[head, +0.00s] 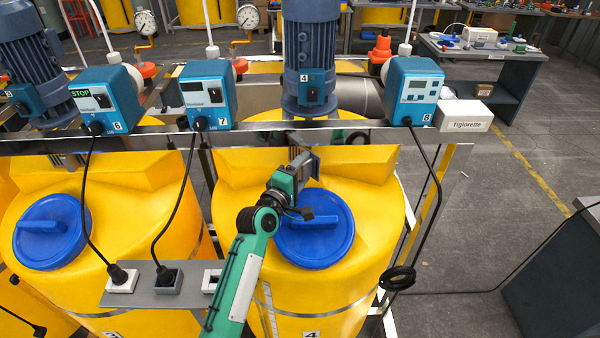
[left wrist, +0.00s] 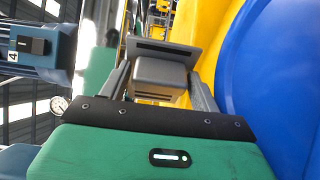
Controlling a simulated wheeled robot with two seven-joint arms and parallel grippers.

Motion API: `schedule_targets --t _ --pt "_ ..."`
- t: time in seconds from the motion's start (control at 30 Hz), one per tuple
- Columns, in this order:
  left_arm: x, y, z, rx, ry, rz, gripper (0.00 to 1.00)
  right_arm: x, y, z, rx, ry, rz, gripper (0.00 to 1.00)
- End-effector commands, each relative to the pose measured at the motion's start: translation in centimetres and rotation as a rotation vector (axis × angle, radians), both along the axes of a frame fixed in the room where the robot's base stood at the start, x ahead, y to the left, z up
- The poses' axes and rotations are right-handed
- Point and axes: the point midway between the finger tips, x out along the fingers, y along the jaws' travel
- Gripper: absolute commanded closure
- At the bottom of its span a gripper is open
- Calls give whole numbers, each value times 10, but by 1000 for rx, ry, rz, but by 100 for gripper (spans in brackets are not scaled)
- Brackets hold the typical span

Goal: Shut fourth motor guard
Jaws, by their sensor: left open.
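The fourth motor (head: 311,40) is a dark blue finned motor standing above a yellow tank. Its switch box (head: 309,88) carries a black switch and the label 4. The box also shows at the left edge of the left wrist view (left wrist: 35,48). I cannot tell a separate guard or its position. My left gripper (head: 304,164) is open, below the box and above the blue tank lid (head: 315,228), apart from the box. In the left wrist view, a grey block with a dark plate (left wrist: 165,55) shows at its fingers; I cannot tell whether it belongs to the gripper.
A metal rail (head: 260,133) crosses in front of the motor, with teal pumps 7 (head: 208,95) and 8 (head: 413,90) on either side. A white Tiglorette box (head: 466,115) sits at its right end. Black cables hang from the pumps. A socket plate (head: 145,292) is at lower left.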

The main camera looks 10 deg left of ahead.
Motion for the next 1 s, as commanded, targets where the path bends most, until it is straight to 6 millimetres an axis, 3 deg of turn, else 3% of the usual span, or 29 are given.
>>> schedule_targets --t 0.27,0.7,1.0 --pt "-22 9 -3 2 -1 3 36 0 2 -10 2 -1 -1 64" --pt "-104 37 -3 3 1 -1 36 0 4 -37 4 0 -2 64" --pt "-128 44 -1 2 2 -3 36 0 4 -42 4 0 -1 64"
